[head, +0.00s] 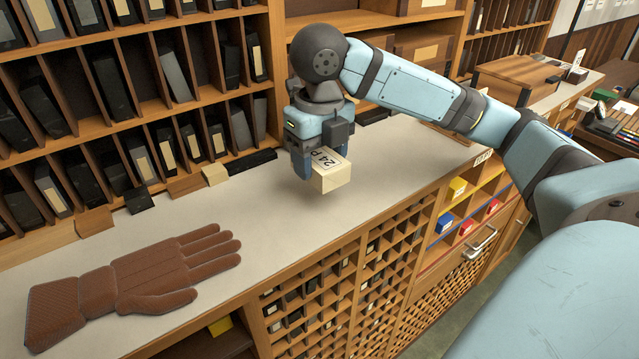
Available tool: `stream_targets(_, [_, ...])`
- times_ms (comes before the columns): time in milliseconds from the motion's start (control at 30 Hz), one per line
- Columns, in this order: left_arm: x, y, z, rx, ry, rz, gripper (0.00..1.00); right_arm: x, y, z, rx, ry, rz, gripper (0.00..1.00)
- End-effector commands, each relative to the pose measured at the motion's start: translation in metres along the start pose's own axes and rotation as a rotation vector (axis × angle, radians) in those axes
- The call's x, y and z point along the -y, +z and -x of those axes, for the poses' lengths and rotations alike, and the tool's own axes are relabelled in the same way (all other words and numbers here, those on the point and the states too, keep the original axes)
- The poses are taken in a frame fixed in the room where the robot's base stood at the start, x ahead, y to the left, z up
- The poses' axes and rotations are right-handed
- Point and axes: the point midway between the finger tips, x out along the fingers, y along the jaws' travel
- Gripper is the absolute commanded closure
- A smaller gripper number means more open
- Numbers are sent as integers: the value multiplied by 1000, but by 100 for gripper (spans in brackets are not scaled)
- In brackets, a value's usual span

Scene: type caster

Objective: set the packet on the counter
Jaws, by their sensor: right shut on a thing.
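The packet (333,177) is a small cream block with a dark-lettered label reading "24 P" on its top. My right gripper (320,165) points down and is shut on the packet, above the front half of the pale counter (262,222). I cannot tell for sure whether the packet's underside touches the counter or hangs just above it. The gripper partly hides the packet's left side and back. My left gripper is not in view.
A brown glove (140,280) lies on the counter at the left. Small blocks (214,175) and a black bar (251,161) line the back, below shelves of dark cases (176,75). Compartments (315,290) fill the counter's front. The counter between glove and packet is clear.

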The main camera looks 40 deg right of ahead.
Motion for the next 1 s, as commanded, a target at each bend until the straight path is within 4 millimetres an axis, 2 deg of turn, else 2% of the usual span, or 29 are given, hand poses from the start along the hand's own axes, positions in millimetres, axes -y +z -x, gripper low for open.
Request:
stream_targets(167, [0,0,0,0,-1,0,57,0,0,-9,-1,-1,1,88])
stream_targets(433, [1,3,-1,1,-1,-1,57,0,0,-44,-1,-1,0,88])
stream_targets(800, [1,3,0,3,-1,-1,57,0,0,-48,1,0,1,88])
stream_targets(833, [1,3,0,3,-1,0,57,0,0,-49,-1,0,1,39])
stream_targets(933, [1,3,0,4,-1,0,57,0,0,-49,0,0,1,16])
stream_targets(1000, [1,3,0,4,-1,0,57,0,0,-49,0,0,1,16])
